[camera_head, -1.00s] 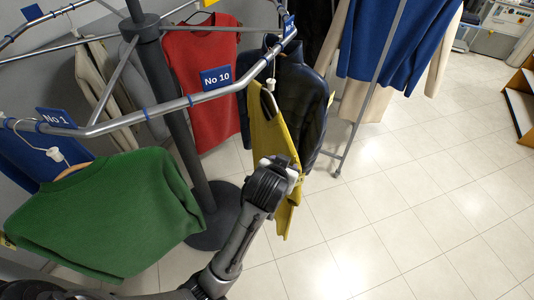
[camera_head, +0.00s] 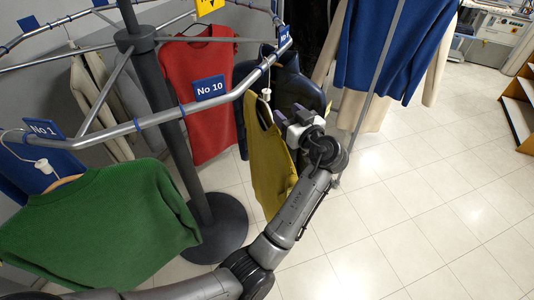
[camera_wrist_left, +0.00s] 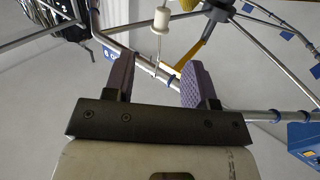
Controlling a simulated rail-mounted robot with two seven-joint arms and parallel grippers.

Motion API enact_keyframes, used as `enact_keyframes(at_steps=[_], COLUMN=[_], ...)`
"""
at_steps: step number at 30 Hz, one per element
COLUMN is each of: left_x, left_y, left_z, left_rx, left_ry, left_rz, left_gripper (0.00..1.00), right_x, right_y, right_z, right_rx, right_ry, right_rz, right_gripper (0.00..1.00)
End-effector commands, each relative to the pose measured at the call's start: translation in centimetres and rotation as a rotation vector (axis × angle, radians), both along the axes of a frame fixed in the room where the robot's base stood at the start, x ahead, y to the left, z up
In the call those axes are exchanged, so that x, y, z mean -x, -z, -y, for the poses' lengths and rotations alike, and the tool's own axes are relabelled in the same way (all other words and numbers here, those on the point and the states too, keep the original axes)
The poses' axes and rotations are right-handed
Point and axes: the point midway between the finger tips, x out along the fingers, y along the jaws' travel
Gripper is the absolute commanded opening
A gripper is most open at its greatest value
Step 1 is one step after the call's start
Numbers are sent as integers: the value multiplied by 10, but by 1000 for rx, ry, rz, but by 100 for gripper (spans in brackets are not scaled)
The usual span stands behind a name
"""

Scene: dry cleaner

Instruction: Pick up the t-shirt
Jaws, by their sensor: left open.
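A yellow garment (camera_head: 266,160), which may be the t-shirt, hangs from a wooden hanger on the rail in the head view. The hanger's white hook piece (camera_head: 266,95) is just below the rail. My left gripper (camera_head: 289,118) is open, close to the right of the garment's top and hanger. In the left wrist view, the open purple fingers (camera_wrist_left: 160,82) point up towards the white hook piece (camera_wrist_left: 161,20) and the thin wire under it. The wooden hanger arm (camera_wrist_left: 190,56) also shows there. The gap between fingers and hanger is hard to judge. My right gripper is out of view.
The metal rail (camera_head: 150,121) carries blue number tags. A green sweater (camera_head: 95,225) hangs at the left, a red top (camera_head: 200,90) and a dark jacket (camera_head: 290,85) behind. The rack's round base (camera_head: 212,230) stands on the floor. The tiled floor at right is clear.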

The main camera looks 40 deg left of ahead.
Motion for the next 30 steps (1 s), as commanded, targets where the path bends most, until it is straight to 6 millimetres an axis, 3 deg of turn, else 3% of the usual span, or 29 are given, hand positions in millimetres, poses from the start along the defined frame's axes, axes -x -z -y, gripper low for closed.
enact_keyframes(at_steps=[9,20,30], left_x=[-18,-27,-39], left_y=[-4,-3,-7], left_z=[-51,-74,-112], left_rx=[-5,-3,-4], left_ry=[-5,-4,-5], left_rz=[1,0,-2], left_gripper=[51,51,51], right_x=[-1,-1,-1], right_y=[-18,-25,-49], right_z=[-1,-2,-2], right_rx=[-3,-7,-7], right_ry=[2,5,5], right_rz=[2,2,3], right_gripper=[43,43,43])
